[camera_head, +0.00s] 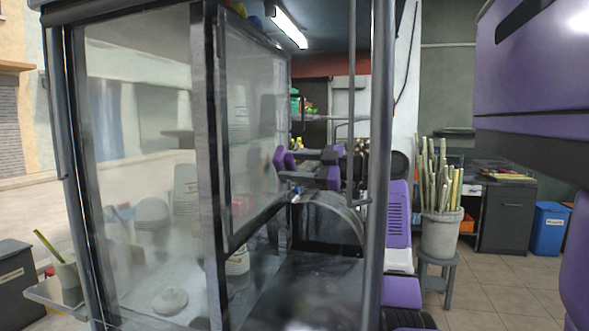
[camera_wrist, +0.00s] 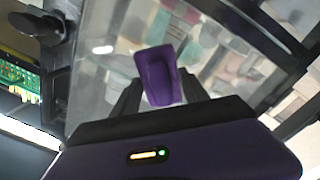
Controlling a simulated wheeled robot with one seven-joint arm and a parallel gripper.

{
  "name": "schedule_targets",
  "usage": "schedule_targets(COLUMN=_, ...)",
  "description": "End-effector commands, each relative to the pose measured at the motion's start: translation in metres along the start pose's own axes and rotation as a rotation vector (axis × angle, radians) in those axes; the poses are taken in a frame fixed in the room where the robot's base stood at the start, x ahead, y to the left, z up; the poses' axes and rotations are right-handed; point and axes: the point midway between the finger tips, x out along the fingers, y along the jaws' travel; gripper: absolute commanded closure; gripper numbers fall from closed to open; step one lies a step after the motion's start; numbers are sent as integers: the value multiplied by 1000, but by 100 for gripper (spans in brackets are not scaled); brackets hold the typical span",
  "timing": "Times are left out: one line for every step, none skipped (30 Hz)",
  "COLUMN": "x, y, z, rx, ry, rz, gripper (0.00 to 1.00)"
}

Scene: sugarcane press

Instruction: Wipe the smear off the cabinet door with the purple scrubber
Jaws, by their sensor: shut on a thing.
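The purple scrubber (camera_wrist: 157,75) is gripped between the two dark fingers of my gripper (camera_wrist: 160,93) in the wrist view. In the head view, the scrubber (camera_head: 281,160) is at the end of my gripper (camera_head: 291,164), beside the right part of the cabinet door (camera_head: 250,110). The door is a hazy glass panel in a dark frame. In the wrist view, the glass (camera_wrist: 110,70) lies behind the scrubber; I cannot tell whether they touch. I cannot pick out the smear clearly from the haze and reflections.
A grey post (camera_head: 378,120) stands right of the door, partly in front of my arm. Jars and bowls show dimly behind the glass at left. A bucket of cane (camera_head: 441,233) stands on a stool at right, with a blue bin (camera_head: 549,229) and open tiled floor beyond.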

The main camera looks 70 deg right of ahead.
Motion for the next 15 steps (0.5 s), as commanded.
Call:
schedule_targets(x=24, y=1, z=-30, rx=-23, ry=42, rz=-27, gripper=80)
schedule_targets(x=24, y=1, z=-30, rx=-23, ry=42, rz=-27, gripper=80)
schedule_targets(x=24, y=2, z=-29, rx=-22, ry=42, rz=-27, gripper=80)
schedule_targets(x=24, y=2, z=-29, rx=-22, ry=42, rz=-27, gripper=80)
schedule_targets(x=24, y=4, z=-28, rx=-21, ry=42, rz=-27, gripper=80)
schedule_targets(x=25, y=6, z=-26, rx=-20, ry=42, rz=-27, gripper=80)
schedule_targets(x=25, y=7, z=-24, rx=-20, ry=42, rz=-27, gripper=80)
schedule_targets(x=25, y=9, z=-23, rx=-21, ry=42, rz=-27, gripper=80)
schedule_targets(x=26, y=12, z=-20, rx=-20, ry=42, rz=-27, gripper=80)
schedule_targets(x=26, y=14, z=-19, rx=-20, ry=42, rz=-27, gripper=80)
schedule_targets(x=26, y=16, z=-17, rx=-19, ry=42, rz=-27, gripper=80)
schedule_targets(x=27, y=18, z=-15, rx=-19, ry=42, rz=-27, gripper=80)
schedule_targets(x=27, y=20, z=-14, rx=-20, ry=42, rz=-27, gripper=80)
schedule_targets(x=28, y=22, z=-12, rx=-19, ry=42, rz=-27, gripper=80)
schedule_targets(x=28, y=24, z=-10, rx=-19, ry=42, rz=-27, gripper=80)
